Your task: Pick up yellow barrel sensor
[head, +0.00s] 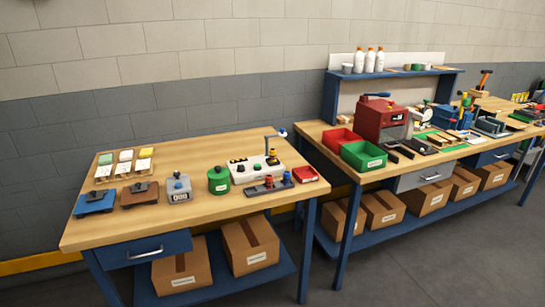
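A small yellow piece (273,153) shows by the upright stand (266,147), at the far side of the white box (256,171) on the left workbench. It may be the yellow barrel sensor, but it is too small to be sure. In front of the white box, a dark rack (260,189) holds small red and blue barrel-shaped pieces (287,178). My gripper is not in view.
The left bench (225,205) also carries a green round canister (218,180), a grey block with a blue knob (179,187), a small red tray (305,174), and a tray of cards (124,178). Its front strip is clear. A crowded second bench (345,163) stands to the right.

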